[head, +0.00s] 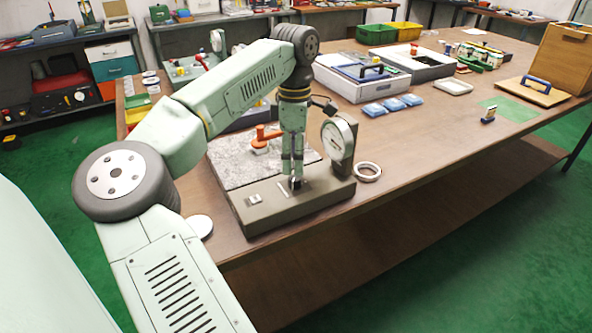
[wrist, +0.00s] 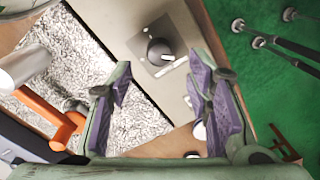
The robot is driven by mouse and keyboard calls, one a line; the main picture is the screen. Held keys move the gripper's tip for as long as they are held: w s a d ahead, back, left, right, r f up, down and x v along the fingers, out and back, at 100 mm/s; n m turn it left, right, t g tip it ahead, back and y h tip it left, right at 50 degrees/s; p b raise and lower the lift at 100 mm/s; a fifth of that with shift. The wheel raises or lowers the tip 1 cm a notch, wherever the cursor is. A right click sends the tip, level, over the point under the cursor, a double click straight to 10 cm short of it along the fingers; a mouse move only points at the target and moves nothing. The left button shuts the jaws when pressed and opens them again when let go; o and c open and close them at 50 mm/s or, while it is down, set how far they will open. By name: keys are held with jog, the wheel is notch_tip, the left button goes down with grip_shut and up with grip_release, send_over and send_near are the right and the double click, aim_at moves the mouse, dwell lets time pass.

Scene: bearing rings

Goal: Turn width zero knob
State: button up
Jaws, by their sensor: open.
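The width zero knob (wrist: 160,51) is a small dark round knob with a light mark, set on a square plate on the grey-beige base of the measuring device. In the head view the knob (head: 296,185) shows just under my gripper (head: 292,172), partly covered by it. In the wrist view my gripper (wrist: 160,78) is open and empty, with one purple-padded finger to each side. The knob lies beyond the fingertips, roughly centred between them, and does not appear touched. The device base (head: 325,192) carries a round dial gauge (head: 338,140).
A speckled stone plate (head: 232,165) with an orange-handled part (head: 266,135) lies beside the knob. A small switch (head: 254,199) sits left on the base. A metal ring (head: 368,171) lies right of the device. The table front is mostly clear.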

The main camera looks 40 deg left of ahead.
aim_at(295, 177)
jog(key=shift+d+f+p, duration=0.1)
jog(key=shift+f+p, duration=0.3)
jog(key=shift+f, duration=2.15)
jog(key=shift+c, duration=0.6)
grip_shut()
